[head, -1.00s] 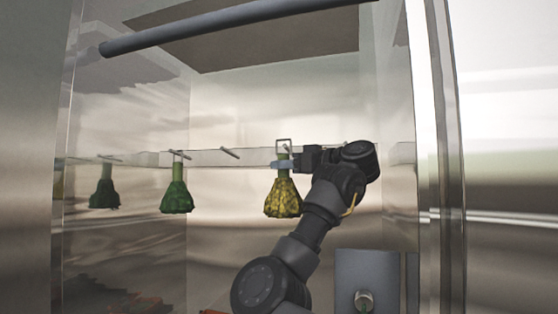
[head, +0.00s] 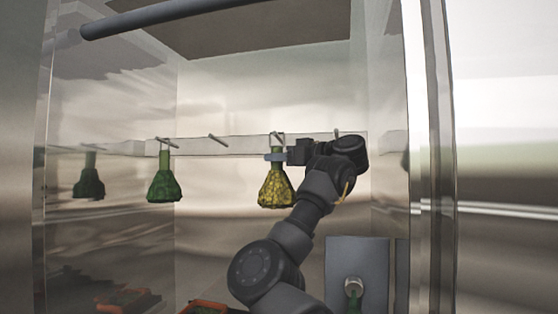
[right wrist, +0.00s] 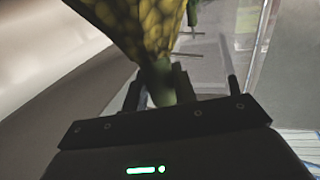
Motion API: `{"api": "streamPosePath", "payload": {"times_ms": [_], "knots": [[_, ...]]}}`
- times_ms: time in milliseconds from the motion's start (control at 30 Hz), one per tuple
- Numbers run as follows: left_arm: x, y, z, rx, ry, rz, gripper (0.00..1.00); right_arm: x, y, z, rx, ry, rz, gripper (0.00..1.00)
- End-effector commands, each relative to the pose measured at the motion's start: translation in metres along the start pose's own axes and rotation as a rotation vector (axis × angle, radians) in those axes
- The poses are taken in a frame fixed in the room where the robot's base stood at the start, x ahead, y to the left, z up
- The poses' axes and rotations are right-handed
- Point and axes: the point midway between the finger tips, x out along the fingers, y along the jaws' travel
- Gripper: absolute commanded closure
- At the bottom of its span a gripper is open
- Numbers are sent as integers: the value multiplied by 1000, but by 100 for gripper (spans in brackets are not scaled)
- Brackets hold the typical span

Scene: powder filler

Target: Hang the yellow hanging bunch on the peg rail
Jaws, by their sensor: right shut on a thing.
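The yellow bunch (head: 277,188) hangs upright with its wide end down, at the peg rail (head: 245,147) inside the cabinet. My right gripper (head: 275,157) is shut on its green stem, from the right. A small pale loop (head: 277,138) tops the stem, level with the rail's upper edge by a peg. I cannot tell whether the loop is around that peg. In the right wrist view the yellow bunch (right wrist: 145,25) fills the top, and its stem sits between the fingers of my right gripper (right wrist: 160,85). My left gripper is out of view.
A green bunch (head: 164,183) hangs from a peg to the left. A bare peg (head: 218,141) sits between the bunches, another (head: 337,133) at the right. A grey bar (head: 200,10) crosses above. Orange trays (head: 205,308) lie below. A metal door edge (head: 430,160) stands right.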

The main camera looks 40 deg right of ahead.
Motion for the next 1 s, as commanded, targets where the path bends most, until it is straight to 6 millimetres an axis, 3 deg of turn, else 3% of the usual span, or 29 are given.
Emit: {"api": "streamPosePath", "payload": {"times_ms": [467,500,667,1000], "knots": [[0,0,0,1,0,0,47,0,0,0,0,1,1,100],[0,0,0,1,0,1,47,0,0,0,0,1,1,69],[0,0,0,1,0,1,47,0,0,0,0,1,0,48],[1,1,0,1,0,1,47,0,0,0,0,0,0,47]]}}
